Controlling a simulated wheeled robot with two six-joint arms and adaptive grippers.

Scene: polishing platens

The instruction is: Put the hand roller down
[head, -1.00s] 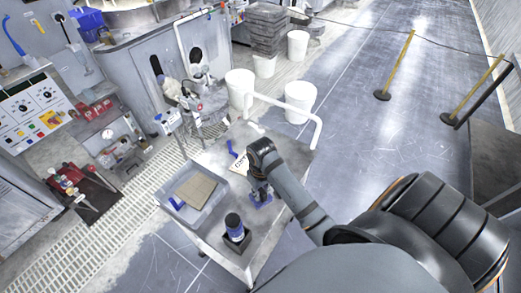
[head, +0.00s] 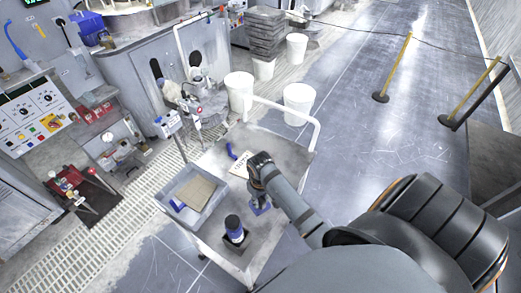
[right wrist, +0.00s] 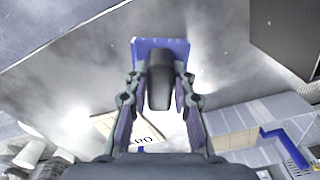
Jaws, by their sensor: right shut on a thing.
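The hand roller shows in the right wrist view as a dark rounded handle (right wrist: 160,82) with a flat blue part (right wrist: 160,48) beyond it. My right gripper (right wrist: 160,100) is shut on the handle, with one finger on each side. In the head view my right gripper (head: 257,192) points down over the grey cart top (head: 212,160), with the blue part of the hand roller (head: 260,209) below it. I cannot tell whether the blue part touches the cart top. My left gripper is not in view.
A grey tray (head: 163,196) with a tan sheet and a blue piece stands at the cart's left. A printed sheet (head: 239,166) and a blue curved tool (head: 231,152) lie behind the gripper.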

